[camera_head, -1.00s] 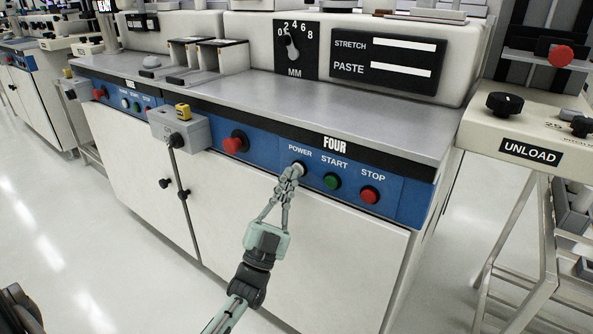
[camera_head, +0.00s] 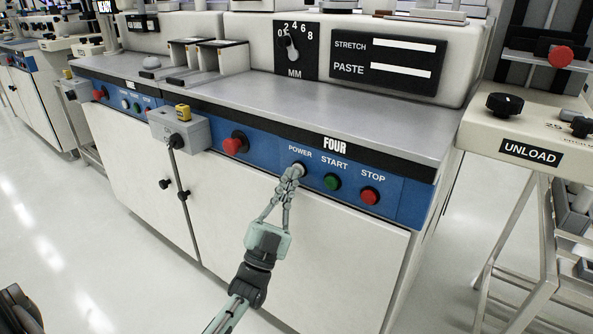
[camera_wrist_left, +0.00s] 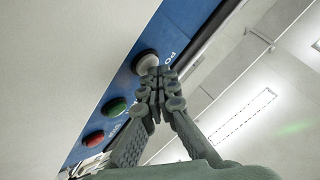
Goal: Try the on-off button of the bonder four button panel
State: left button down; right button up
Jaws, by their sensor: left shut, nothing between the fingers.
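The blue panel (camera_head: 262,160) labelled FOUR runs along the front of the bonder. It carries a white POWER button (camera_head: 299,167), a green START button (camera_head: 332,182), a red STOP button (camera_head: 369,195) and a larger red knob (camera_head: 235,143) at left. My left gripper (camera_head: 293,172) is shut and empty, its fingertips at the POWER button and partly covering it. In the left wrist view the fingertips (camera_wrist_left: 158,82) are right by the pale POWER button (camera_wrist_left: 146,61); I cannot tell whether they touch or press it. My right gripper is not in view.
A grey box with a yellow-topped switch (camera_head: 182,112) juts out left of the panel. A grey worktop (camera_head: 300,100) lies above it. An UNLOAD stand (camera_head: 530,151) is at the right. The floor in front is clear at the left.

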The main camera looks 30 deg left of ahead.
pick_arm(q)
jog(key=shift+s, duration=0.65)
jog(key=shift+s+a, duration=0.1)
jog(key=s+p, duration=0.2)
jog(key=s, duration=0.2)
jog(key=shift+s+a, duration=0.15)
jog(key=shift+s, duration=0.25)
jog(key=shift+s+f, duration=0.1)
dwell(0.4)
